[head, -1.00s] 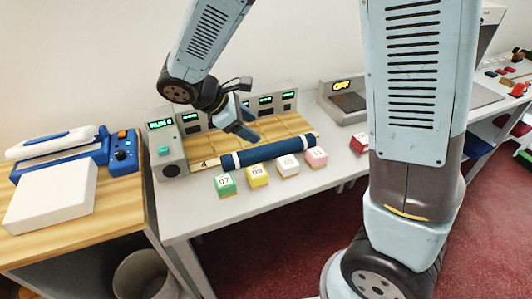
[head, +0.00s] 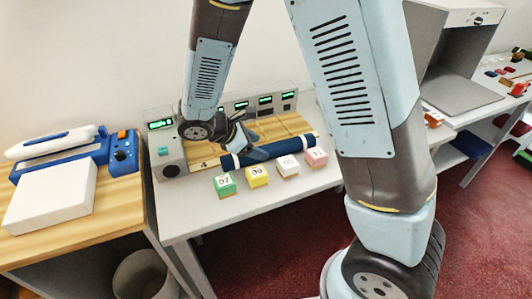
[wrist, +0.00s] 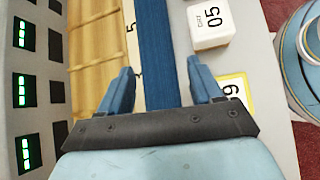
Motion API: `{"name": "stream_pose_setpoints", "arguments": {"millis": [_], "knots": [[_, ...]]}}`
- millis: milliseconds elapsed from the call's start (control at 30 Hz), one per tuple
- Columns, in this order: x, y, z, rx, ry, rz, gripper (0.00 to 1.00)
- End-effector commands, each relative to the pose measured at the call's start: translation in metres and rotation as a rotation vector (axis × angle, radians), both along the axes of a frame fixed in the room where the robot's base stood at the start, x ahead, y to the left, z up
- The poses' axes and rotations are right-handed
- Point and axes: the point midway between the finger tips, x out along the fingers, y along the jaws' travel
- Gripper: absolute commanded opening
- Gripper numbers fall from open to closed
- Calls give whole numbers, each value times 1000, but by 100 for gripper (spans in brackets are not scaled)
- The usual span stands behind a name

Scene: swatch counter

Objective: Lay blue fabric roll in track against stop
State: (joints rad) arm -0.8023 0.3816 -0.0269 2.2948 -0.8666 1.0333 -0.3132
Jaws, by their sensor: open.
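The blue fabric roll (head: 284,147) has pale bands near its ends. It lies lengthwise along the front of a wooden board (head: 290,122), which is divided into lanes. My gripper (head: 258,152) is open at the left-middle part of the roll and hides some of it. In the wrist view the roll (wrist: 158,35) runs between the two spread fingers of my gripper (wrist: 160,72), with a gap on each side. The lane mark 4 (head: 204,164) shows near the roll's left end. I cannot make out the stop clearly.
Numbered blocks, green (head: 224,185), yellow (head: 257,176), white (head: 287,166) and pink (head: 316,157), stand in front of the roll. A grey control box (head: 167,158) is at the board's left, with lit displays (head: 265,100) behind. A white box (head: 50,203) lies on the left table.

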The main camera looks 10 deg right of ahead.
Motion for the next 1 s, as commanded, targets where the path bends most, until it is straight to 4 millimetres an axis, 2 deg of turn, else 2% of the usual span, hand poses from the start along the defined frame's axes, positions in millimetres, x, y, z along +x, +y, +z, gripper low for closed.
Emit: {"name": "stream_pose_setpoints", "arguments": {"millis": [400,733,1000], "knots": [[15,-30,-32,-2,1,0,65],[17,-33,-36,0,1,1,65],[16,-33,-36,0,1,1,40]]}}
